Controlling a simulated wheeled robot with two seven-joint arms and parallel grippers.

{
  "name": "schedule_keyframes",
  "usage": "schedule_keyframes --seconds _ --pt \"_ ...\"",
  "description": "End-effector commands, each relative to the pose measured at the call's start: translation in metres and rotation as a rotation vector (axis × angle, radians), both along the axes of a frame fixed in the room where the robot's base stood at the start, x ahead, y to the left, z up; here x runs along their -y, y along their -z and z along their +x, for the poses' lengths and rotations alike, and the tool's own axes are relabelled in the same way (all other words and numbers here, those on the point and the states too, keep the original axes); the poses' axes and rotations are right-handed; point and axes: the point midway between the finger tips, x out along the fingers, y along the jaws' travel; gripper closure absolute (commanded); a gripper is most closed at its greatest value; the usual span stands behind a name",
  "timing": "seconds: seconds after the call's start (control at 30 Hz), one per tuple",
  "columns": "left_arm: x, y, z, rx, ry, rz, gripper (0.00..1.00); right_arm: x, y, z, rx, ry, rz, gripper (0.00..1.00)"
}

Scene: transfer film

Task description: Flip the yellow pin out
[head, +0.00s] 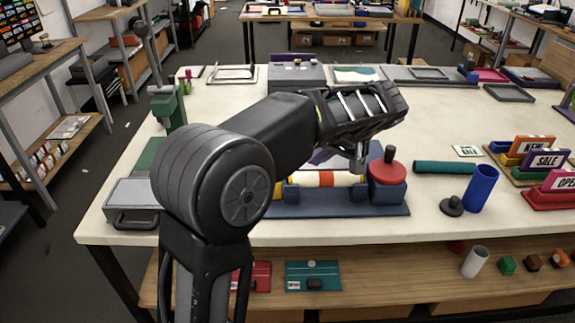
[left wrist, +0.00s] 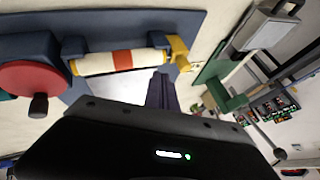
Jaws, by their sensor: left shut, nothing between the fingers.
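The yellow pin (left wrist: 178,50) sits at one end of a white, red and orange roller (left wrist: 120,61) in the left wrist view. In the head view only a bit of yellow (head: 278,190) shows beside my arm, at the roller's left end. The roller (head: 326,180) lies on a dark blue stand (head: 330,208) with a red knob (head: 388,170) at its right. My left gripper (head: 358,160) is shut and empty, above the roller near the knob in the head view. Its fingers (left wrist: 161,90) point toward the stand and look apart from the pin.
A green press (head: 168,105) and a grey box (head: 132,200) are at the left. Colored signs (head: 545,160) fill the right edge.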

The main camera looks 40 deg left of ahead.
Motion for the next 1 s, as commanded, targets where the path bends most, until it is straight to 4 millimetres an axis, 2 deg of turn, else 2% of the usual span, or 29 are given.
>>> schedule_keyframes --seconds 0.4,0.6,0.7,1.0 --pt "-0.048 0.062 0.012 -0.005 -0.003 0.002 1.00 0.001 -0.015 -0.002 -0.006 0.001 -0.004 1.00" --pt "-0.074 0.062 0.002 -0.001 -0.002 0.000 1.00 0.001 -0.026 -0.003 -0.011 0.003 -0.007 1.00" --pt "-0.081 0.063 -0.001 0.000 -0.001 -0.001 1.00 0.002 -0.027 -0.004 -0.012 0.003 -0.008 1.00" --pt "-0.084 0.064 -0.002 -0.001 0.000 -0.001 1.00 0.002 -0.027 -0.004 -0.012 0.003 -0.008 1.00"
